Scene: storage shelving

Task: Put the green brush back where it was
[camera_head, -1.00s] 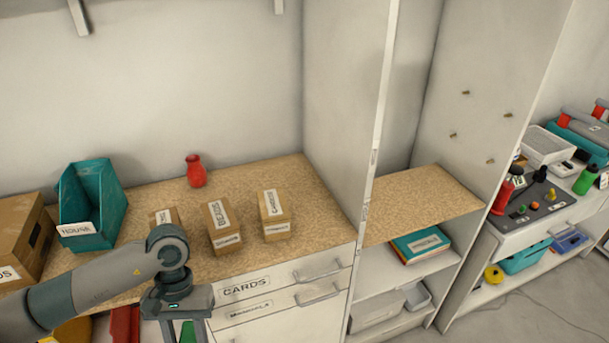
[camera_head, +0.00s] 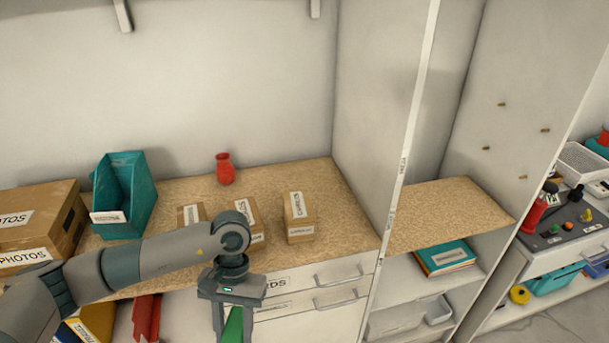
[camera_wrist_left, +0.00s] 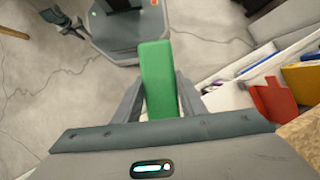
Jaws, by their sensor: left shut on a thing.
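The green brush (camera_wrist_left: 158,75) is held between the fingers of my left gripper (camera_wrist_left: 160,90) in the left wrist view. It shows as a plain green block that points away from the wrist. In the head view the left gripper hangs in front of the counter's drawers, and part of the green brush (camera_head: 233,326) shows below it, cut off by the frame's lower edge. The brush is in the air over open floor in the wrist view. My right gripper is in neither current view.
The counter (camera_head: 350,222) holds a teal bin (camera_head: 140,195), a red vase (camera_head: 225,170), small cardboard boxes (camera_head: 299,215) and larger PHOTOS boxes (camera_head: 35,225). Red and yellow folders (camera_head: 146,318) stand on a shelf below. An empty board (camera_head: 450,212) lies to the right.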

